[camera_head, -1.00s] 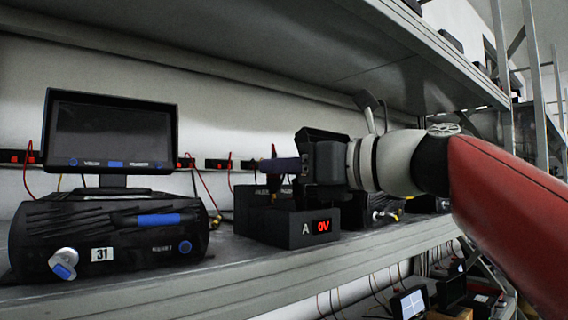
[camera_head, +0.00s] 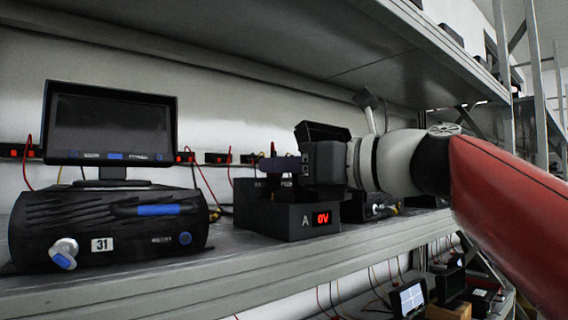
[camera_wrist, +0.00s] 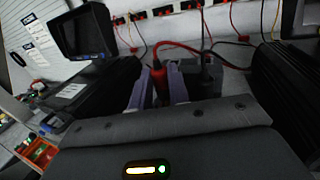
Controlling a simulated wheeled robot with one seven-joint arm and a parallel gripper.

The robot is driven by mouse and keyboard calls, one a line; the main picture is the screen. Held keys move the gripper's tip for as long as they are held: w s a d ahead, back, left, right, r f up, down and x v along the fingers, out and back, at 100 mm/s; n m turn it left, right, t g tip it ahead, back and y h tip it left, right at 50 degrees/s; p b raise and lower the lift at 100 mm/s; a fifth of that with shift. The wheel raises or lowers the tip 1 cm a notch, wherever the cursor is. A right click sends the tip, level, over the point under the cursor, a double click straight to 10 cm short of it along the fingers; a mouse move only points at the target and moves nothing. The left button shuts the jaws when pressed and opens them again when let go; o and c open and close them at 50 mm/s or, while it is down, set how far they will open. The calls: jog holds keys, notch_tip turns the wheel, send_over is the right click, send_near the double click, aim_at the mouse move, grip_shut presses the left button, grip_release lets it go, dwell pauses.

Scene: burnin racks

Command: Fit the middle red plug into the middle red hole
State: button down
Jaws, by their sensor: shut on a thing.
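My gripper (camera_head: 273,166) is shut on a red plug (camera_wrist: 159,80), which stands between the two purple fingers in the wrist view. A red cable runs from the plug's top and bends to the right. Part of the box shows right of the fingers in the wrist view (camera_wrist: 207,82). The red holes are not visible, and I cannot tell whether the plug's tip touches the box.
A black unit numbered 31 (camera_head: 105,232) with a monitor (camera_head: 110,125) stands left on the grey shelf (camera_head: 250,275). Red sockets and cables line the back wall. The upper shelf (camera_head: 270,60) hangs above my arm. Dark units flank the gripper in the wrist view.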

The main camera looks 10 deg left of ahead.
jog(key=shift+f, duration=0.8)
dwell(0.9)
jog(key=c, duration=0.9)
grip_release()
jog(key=shift+o, duration=0.2)
jog(key=shift+w+r+p, duration=0.1)
jog(key=shift+r+p, duration=0.55)
jog(key=shift+r, duration=2.1)
jog(key=shift+d, duration=0.15)
